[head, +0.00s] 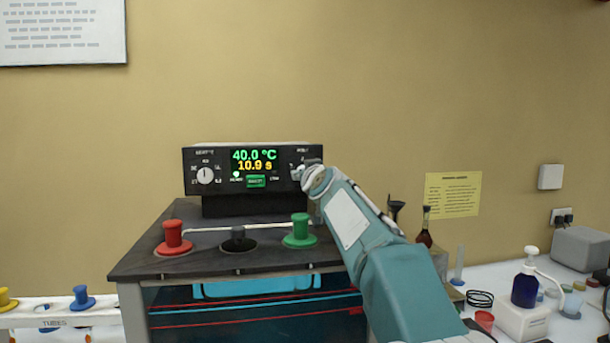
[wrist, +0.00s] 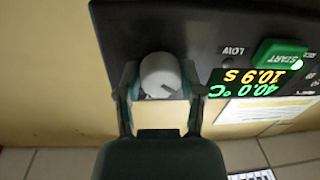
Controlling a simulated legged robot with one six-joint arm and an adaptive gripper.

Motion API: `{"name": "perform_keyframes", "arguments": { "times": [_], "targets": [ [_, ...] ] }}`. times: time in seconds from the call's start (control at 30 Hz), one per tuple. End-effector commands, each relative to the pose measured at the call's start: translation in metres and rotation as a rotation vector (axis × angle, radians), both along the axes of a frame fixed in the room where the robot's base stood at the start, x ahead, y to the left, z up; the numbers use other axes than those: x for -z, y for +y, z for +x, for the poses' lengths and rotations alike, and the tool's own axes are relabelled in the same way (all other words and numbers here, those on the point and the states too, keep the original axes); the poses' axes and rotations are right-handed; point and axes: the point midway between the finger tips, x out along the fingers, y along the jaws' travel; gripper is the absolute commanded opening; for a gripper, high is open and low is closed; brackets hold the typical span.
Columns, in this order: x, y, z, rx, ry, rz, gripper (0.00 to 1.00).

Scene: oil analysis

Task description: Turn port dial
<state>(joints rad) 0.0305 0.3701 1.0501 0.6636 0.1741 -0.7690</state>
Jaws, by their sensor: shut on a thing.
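The control box (head: 220,158) stands at the back of the bath top. Its display (head: 254,160) reads 40.0 °C and 10.9 s. A white dial (head: 205,175) is on the left of its panel. My gripper (head: 306,174) is at the right end of the panel and hides most of the dial there. In the wrist view, turned upside down, the round grey-white dial (wrist: 160,74) sits between the two fingers of my gripper (wrist: 159,80), which are shut on its sides. A dark pointer mark on it slants to the lower right.
Red (head: 173,238), black (head: 238,240) and green (head: 299,231) plugs stand on the dark bath top (head: 150,262). A green START button (wrist: 280,54) is beside the display. A blue pump bottle (head: 525,290) and other lab items stand on the right bench.

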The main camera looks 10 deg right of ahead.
Motion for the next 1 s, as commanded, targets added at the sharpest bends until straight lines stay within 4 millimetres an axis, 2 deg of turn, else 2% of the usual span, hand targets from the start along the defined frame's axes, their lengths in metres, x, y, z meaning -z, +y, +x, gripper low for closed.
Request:
{"name": "perform_keyframes", "arguments": {
  "times": [1.0],
  "targets": [
    [0.0040,0.0008,0.0010,-0.001,0.007,0.946,0.03]
  ]
}}
